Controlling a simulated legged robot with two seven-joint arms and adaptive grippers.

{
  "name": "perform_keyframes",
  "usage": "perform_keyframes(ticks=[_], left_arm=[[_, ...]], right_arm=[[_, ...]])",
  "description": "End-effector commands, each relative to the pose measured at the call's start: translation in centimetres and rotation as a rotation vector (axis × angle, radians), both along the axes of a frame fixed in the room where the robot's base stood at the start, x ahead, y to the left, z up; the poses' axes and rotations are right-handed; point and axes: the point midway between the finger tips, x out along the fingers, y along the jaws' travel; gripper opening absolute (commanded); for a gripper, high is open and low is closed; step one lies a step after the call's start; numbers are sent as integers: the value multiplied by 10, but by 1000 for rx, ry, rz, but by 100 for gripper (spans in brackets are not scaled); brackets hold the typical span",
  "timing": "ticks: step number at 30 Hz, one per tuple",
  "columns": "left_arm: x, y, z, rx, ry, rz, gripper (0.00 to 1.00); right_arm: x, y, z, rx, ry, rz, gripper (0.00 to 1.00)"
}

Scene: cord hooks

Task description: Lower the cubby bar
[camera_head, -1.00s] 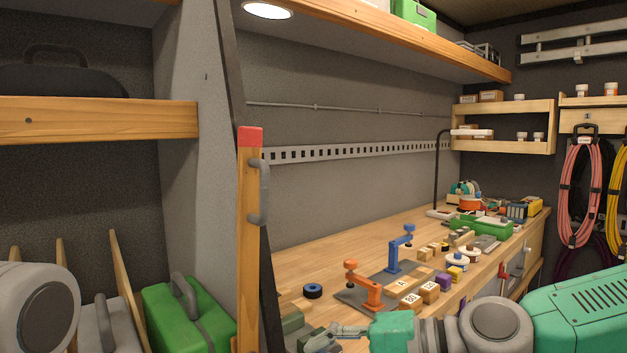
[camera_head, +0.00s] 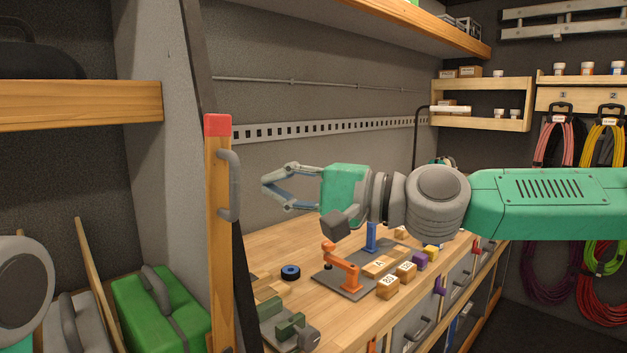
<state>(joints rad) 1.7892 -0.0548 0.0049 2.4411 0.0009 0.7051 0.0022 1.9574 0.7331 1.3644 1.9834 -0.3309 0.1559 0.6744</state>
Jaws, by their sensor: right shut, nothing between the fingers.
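The cubby bar (camera_head: 219,250) is a wooden bar with a red tip, standing upright in front of the cubby divider. A grey handle (camera_head: 233,185) is fixed to its right side near the top. My right gripper (camera_head: 266,189) is raised above the workbench, its fingers pointing left. In the picture its fingertips sit just right of the handle, with a gap between them. The gripper is shut and empty. Part of my left arm shows at the left edge; its gripper is out of view.
A green case (camera_head: 160,310) and a grey case stand in the cubby left of the bar. The workbench (camera_head: 265,245) holds an orange clamp (camera_head: 342,268), a black-and-blue roll (camera_head: 291,272) and small wooden blocks. A shelf (camera_head: 80,105) juts out at upper left.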

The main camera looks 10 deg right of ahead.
Motion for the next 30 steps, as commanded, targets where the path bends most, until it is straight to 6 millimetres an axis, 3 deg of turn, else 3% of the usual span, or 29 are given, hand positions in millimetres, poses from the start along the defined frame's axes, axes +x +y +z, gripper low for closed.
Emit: perform_keyframes(ticks=[1,7,23,30], left_arm=[[0,0,5,0,0,0,30],[0,0,10,0,0,0,30],[0,0,12,0,0,0,30],[0,0,21,0,0,0,30]], right_arm=[[-10,6,4,-4,-3,7,0],[-25,17,3,-2,-2,4,0],[-29,21,4,-6,-6,3,0],[-38,35,7,-57,-41,4,0]])
